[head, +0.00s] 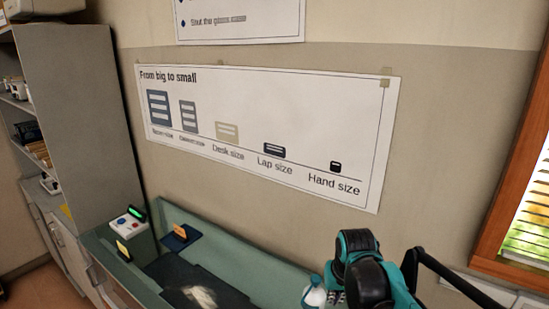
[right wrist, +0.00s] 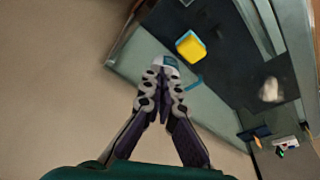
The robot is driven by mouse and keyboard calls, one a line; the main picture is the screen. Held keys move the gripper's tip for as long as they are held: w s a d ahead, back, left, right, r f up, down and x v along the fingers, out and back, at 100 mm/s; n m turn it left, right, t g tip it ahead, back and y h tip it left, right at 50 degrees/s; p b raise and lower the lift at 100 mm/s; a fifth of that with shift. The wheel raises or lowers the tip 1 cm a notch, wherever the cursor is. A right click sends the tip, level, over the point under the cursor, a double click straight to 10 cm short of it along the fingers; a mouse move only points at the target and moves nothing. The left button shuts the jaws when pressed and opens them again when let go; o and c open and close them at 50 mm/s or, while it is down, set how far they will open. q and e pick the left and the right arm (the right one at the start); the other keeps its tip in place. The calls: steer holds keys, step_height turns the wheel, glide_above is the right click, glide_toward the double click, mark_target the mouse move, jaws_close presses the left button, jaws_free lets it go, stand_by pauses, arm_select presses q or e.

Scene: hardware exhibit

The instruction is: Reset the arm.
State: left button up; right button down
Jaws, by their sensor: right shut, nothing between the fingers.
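My right gripper (head: 337,297) shows at the bottom of the head view, at the end of my teal and black arm. In the right wrist view its two fingers (right wrist: 164,72) come together, shut and empty. A white and blue object (head: 313,294), perhaps a bottle, stands just left of the gripper in the head view. A white and teal thing (right wrist: 169,61) shows right beyond the fingertips in the right wrist view; I cannot tell whether they touch it. My left gripper is in neither view.
A green-rimmed case or table (head: 230,247) with a dark bed lies below. It holds a pale lump (head: 200,297), and a yellow and blue block (right wrist: 191,46). A small device with buttons (head: 129,221) sits at its left corner. A grey shelf (head: 85,110) stands left; a wall is behind.

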steer(key=s+d+f+t+b, duration=0.1)
steer(key=s+f+t+b, duration=0.1)
steer(key=s+f+b, duration=0.6)
steer(key=s+d+f+t+b, duration=0.1)
steer(key=s+f+t+b, duration=0.1)
steer(key=s+f+b, duration=0.6)
step_height(320, 180, down, 5)
steer(key=shift+s+r, duration=0.1)
steer(key=shift+s, duration=0.1)
